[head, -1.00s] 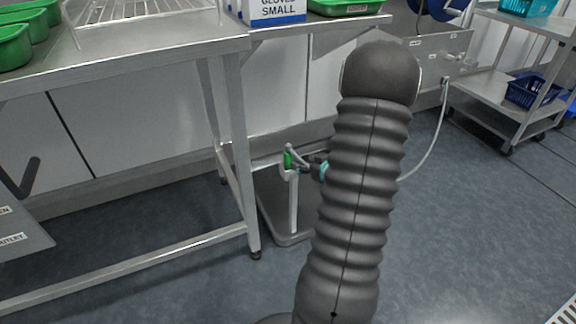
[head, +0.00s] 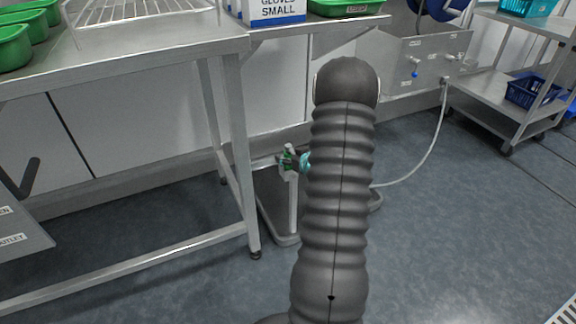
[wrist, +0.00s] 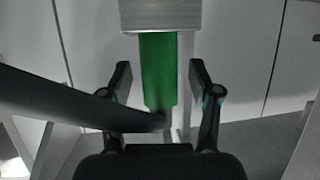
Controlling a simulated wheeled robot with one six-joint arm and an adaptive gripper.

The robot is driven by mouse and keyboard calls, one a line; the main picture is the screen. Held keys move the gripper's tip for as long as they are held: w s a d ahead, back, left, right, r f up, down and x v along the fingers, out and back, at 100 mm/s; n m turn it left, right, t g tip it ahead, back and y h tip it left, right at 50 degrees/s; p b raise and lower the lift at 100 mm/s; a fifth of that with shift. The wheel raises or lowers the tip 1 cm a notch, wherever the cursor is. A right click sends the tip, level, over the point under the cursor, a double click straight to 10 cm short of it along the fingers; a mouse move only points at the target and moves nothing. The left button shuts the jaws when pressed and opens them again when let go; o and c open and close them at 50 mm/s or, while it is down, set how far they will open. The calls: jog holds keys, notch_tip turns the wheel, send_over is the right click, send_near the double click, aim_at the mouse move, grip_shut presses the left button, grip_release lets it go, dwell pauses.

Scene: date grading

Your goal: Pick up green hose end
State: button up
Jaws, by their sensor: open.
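The green hose end (wrist: 158,70) hangs upright from a pale holder (wrist: 160,14) in the wrist view. My gripper (wrist: 160,78) is open, with one finger on each side of the green hose end and a visible gap at each side. A dark hose-like length crosses from the left in the wrist view to the lower end of the green part. My arm hides what lies behind it in the head view.
A steel table (head: 150,50) with green trays (head: 14,46) and a wire rack stands at the left. A glove box (head: 275,10) stands on the back counter. A steel trolley (head: 500,98) with a blue basket (head: 530,91) is at the right. The floor (head: 450,240) at the right is clear.

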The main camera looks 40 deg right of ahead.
grip_shut()
jog(key=shift+r, duration=0.2)
